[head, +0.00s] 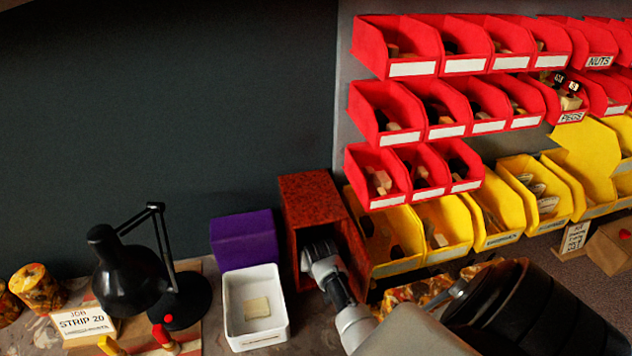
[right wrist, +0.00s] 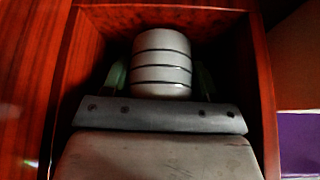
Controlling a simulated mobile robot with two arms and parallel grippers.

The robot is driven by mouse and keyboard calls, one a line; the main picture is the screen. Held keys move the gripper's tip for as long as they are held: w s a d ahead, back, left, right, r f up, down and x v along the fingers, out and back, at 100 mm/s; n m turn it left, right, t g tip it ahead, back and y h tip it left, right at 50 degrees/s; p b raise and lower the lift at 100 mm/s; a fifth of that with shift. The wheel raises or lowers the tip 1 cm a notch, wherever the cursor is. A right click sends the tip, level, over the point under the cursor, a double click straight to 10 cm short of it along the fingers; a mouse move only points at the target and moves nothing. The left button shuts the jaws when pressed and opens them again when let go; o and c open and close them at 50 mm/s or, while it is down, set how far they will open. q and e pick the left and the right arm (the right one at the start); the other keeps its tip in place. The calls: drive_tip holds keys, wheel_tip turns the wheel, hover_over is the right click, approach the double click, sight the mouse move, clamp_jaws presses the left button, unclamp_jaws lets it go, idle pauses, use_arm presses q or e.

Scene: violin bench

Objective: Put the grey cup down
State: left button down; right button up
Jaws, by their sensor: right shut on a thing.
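The grey cup (right wrist: 160,62), pale with dark bands around it, shows in the right wrist view. My right gripper (right wrist: 160,78) is shut on it, with a greenish finger at each side. Both are inside a red-brown wooden box (right wrist: 262,95), open toward me. In the head view my right arm reaches from the lower right into this box (head: 308,186). The cup and the fingertips are hidden there. I cannot tell whether the cup's base touches the box floor. My left gripper is in neither view.
A purple block (head: 243,238) and a white tray (head: 277,337) with a pale piece stand left of the box. A black lamp (head: 130,280) is further left. Yellow bins (head: 400,268) stand close on the right, with red bins (head: 385,65) above.

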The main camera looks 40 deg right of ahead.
drive_tip(key=shift+f, duration=0.4)
drive_tip(key=o, duration=0.7)
drive_tip(key=v, duration=1.2)
drive_tip(key=shift+p, duration=0.4)
